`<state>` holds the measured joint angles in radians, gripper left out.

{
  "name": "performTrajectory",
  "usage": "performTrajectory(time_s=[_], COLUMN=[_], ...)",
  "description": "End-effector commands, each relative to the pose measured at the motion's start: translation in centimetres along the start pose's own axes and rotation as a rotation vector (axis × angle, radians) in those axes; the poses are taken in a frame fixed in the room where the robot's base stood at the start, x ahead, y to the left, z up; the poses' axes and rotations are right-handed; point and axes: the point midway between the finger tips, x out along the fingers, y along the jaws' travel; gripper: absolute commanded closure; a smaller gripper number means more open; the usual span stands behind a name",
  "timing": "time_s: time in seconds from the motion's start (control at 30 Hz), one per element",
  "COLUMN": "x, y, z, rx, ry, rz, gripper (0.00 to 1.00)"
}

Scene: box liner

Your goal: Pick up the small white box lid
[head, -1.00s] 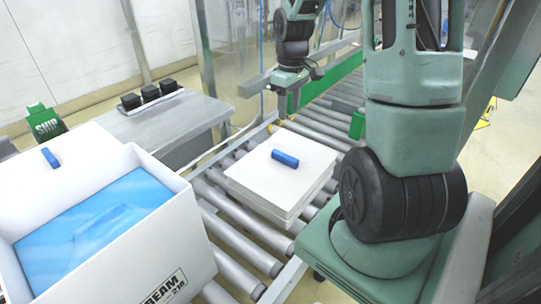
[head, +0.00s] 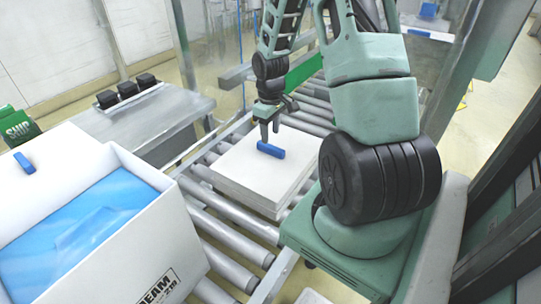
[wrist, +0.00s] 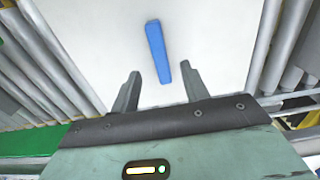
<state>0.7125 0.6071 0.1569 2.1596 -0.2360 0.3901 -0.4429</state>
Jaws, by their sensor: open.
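The white box lid (head: 240,171) lies flat on the roller conveyor, in the middle of the head view. A blue bar-shaped handle (head: 270,149) sits on its top. My gripper (head: 269,130) is at the lid's far edge, above it and close to the handle. In the wrist view the lid (wrist: 205,40) fills the middle, and the blue handle (wrist: 158,50) runs away from between my two open fingers (wrist: 160,90). The fingers are apart from the handle, one to each side of its near end, and hold nothing. The exact height above the handle cannot be told.
A large white box (head: 160,235) with a blue liner (head: 75,230) inside stands at the left; another blue handle (head: 24,162) shows at its far rim. Grey rollers (head: 215,217) surround the lid. A metal table (head: 150,125) with several black items (head: 127,90) stands behind.

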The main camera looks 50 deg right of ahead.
Motion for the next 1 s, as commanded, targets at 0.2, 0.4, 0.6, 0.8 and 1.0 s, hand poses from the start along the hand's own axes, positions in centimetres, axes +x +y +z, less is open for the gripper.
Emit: performTrajectory(time_s=[0.2, 0.4, 0.6, 0.8, 1.0], x=[3.1, 4.8, 4.9, 4.9, 4.8], y=[-0.1, -0.1, 0.0, 0.0, 0.0], z=[0.1, 0.1, 0.1, 0.1, 0.1], rx=[-0.001, 0.000, 0.000, 0.000, 0.000], ry=[-0.004, -0.001, 0.000, 0.000, 0.000], rz=[-0.003, 0.000, 0.001, 0.000, 0.001], gripper=[0.55, 0.55, 0.55, 1.00, 1.00])
